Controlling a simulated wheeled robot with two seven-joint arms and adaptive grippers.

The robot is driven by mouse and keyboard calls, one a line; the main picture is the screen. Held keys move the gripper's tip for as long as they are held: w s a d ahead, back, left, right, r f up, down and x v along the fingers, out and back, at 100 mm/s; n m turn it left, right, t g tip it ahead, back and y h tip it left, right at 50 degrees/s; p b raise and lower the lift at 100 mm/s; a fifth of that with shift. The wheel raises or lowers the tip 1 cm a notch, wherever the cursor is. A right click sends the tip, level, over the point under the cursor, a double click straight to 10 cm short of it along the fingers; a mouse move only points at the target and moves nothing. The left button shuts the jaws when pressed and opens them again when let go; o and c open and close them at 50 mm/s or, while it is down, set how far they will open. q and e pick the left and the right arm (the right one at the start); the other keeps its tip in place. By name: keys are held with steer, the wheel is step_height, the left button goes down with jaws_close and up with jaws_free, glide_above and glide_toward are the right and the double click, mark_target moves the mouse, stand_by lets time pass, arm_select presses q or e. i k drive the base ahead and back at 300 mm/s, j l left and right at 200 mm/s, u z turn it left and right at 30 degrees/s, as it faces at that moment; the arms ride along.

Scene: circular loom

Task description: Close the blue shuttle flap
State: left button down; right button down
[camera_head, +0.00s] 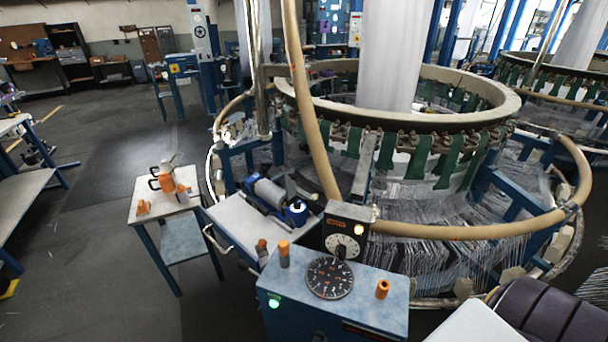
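A blue shuttle-like unit (296,212) sits at the right end of the white worktop (243,228) beside the loom. A grey-blue cylinder (268,192) lies along it. A thin grey upright piece (291,187) stands near its right end; I cannot tell whether this is the flap or how far it is open. Neither of my grippers shows in the head view.
A blue control box (360,302) with a black dial (329,278) and orange knobs stands in front. The circular loom (490,118) fills the right. A small side table (146,213) holds orange and grey items.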

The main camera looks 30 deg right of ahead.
mark_target(294, 186)
steer(key=i+j+z, duration=0.4)
steer(key=j, duration=0.15)
steer(key=i+j+z, duration=0.15)
steer(key=j+z, duration=0.25)
steer(key=j, duration=0.15)
steer(key=i+j+z, duration=0.1)
steer(key=j+z, duration=0.35)
steer(key=j, duration=0.2)
steer(key=j+z, duration=0.4)
steer(key=j, duration=0.3)
steer(key=k+j+z, duration=0.1)
steer(key=j+z, duration=0.3)
steer(key=j, duration=0.3)
